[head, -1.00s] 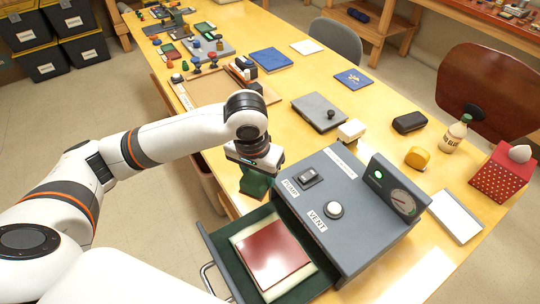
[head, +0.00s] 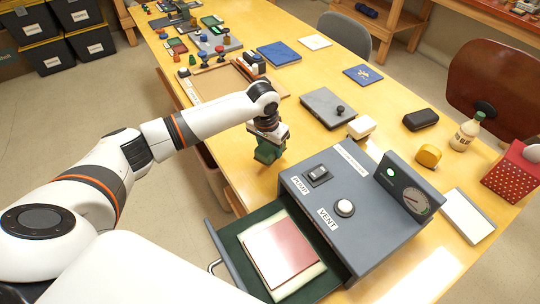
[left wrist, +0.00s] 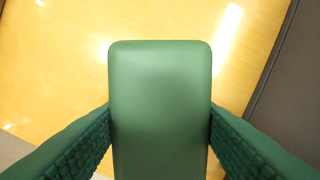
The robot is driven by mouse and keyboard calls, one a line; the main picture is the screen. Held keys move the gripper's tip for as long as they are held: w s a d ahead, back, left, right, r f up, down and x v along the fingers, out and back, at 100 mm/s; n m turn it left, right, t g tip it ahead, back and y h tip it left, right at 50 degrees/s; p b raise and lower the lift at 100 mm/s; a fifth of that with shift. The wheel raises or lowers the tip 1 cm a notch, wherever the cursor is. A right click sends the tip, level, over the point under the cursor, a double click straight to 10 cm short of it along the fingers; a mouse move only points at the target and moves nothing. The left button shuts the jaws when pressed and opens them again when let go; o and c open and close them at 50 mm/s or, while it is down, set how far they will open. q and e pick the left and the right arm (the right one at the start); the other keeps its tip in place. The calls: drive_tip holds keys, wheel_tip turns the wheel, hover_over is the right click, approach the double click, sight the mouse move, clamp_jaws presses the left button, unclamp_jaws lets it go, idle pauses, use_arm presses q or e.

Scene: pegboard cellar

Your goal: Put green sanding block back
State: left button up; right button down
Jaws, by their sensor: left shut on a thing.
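My left gripper (head: 267,151) is shut on the green sanding block. In the left wrist view the block (left wrist: 160,110) is a smooth green slab with rounded corners, held between the two dark green, ridged fingers. Its lower end runs out of the picture. In the head view the gripper points down near the table's left edge, beside the far left corner of the grey machine. The block and the green fingers are hard to tell apart there. Whether the block touches the table is unclear. My right gripper is not in view.
The grey pump machine (head: 325,211) has its green-lined drawer (head: 233,247) open, with a red plate (head: 283,250) on a cream sheet inside. A grey plate with a knob (head: 325,107), a white block (head: 361,127) and a brown tray (head: 222,84) lie beyond on the wooden table.

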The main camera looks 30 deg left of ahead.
sight(266, 148)
use_arm(q)
wheel_tip(266, 148, down, 4)
drive_tip(key=shift+f, duration=0.25)
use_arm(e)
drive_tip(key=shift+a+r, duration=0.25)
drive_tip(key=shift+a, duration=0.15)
use_arm(q)
drive_tip(key=shift+f, duration=0.1)
drive_tip(key=o, duration=0.9)
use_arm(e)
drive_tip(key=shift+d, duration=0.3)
use_arm(q)
drive_tip(key=r, duration=0.4)
drive_tip(key=s+r, duration=0.1)
drive_tip(key=r, duration=0.7)
drive_tip(key=shift+s+a+r, duration=0.1)
drive_tip(key=shift+s, duration=0.3)
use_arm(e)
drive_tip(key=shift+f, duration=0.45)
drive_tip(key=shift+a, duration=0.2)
